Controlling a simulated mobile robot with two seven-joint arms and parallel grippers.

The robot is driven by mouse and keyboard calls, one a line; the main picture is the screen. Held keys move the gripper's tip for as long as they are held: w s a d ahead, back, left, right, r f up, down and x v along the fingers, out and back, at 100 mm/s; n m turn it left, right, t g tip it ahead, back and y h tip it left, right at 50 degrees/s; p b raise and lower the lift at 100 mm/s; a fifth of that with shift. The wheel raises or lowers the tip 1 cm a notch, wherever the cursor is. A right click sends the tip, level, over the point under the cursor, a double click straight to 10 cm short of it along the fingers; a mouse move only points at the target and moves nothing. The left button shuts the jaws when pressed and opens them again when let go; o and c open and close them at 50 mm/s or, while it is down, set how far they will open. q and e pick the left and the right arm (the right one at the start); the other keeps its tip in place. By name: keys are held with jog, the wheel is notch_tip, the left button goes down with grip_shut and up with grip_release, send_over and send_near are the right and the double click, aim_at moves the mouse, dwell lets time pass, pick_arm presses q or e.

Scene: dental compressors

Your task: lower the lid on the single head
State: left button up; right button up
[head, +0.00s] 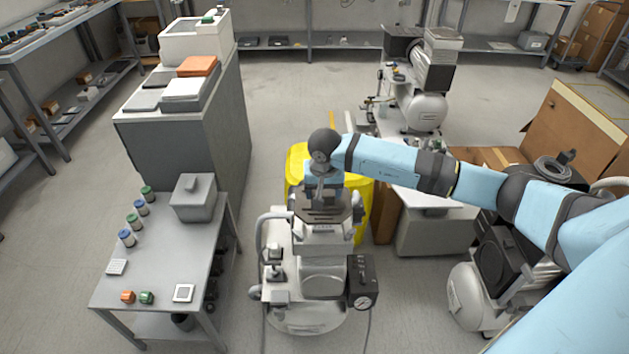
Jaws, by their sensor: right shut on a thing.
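The single-head compressor (308,290) stands upright in the middle, with a white body, a round base and a black gauge box (361,282) on its right side. A dark slotted lid (322,217) shows at the top of its head, at the far side. My right gripper (323,197) points down over the lid and is shut on its far part. The wrist and fingers partly hide the contact, and the lid's exact angle is hard to tell. My left gripper is not in view.
A yellow bin (360,221) stands close behind the compressor. A grey table (165,255) with jars and a grey box (193,198) is at left. Another compressor (423,110) stands behind, and one more (470,297) is at right under my arm, near cardboard boxes (575,130).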

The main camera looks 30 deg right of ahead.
jog(key=shift+w+f, duration=0.1)
jog(key=shift+s+f+b, duration=0.3)
jog(key=shift+f+b, duration=0.05)
jog(key=shift+f, duration=0.25)
jog(key=shift+f+b, duration=0.85)
jog(key=shift+f, duration=1.05)
jog(key=shift+w+f+b, duration=0.15)
jog(key=shift+f+b, duration=0.25)
jog(key=shift+b, duration=0.05)
pick_arm(q)
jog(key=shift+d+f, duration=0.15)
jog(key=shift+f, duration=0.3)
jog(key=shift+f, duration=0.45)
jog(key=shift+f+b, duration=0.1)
jog(key=shift+b, duration=0.35)
pick_arm(e)
jog(key=shift+f, duration=0.2)
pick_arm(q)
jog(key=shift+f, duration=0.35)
pick_arm(e)
jog(key=shift+f, duration=0.1)
